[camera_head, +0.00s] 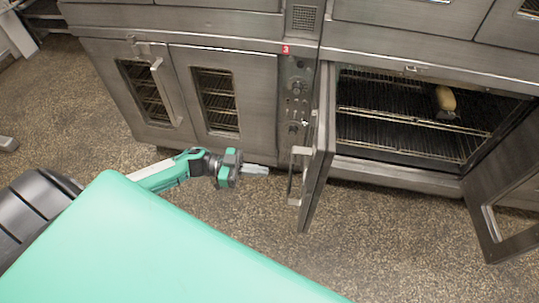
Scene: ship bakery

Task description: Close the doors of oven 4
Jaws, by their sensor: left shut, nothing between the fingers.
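The lower right oven stands open, with racks (375,130) showing inside; no number 4 is readable on it. Its left door (320,160) is swung out toward me, seen nearly edge-on, with a bar handle (293,178) on its left side. Its right door (505,195), with a window, is also swung out at the right edge and partly cut off. My left gripper (264,170) is shut and empty, in front of the closed oven, pointing right toward the left door's handle with a gap between. My right gripper is not in view.
A closed two-door oven (205,99) stands to the left. A control panel (297,95) with a red label 3 is between the ovens. A loaf-like item (446,98) lies on the open oven's rack. The speckled floor (380,245) in front is clear.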

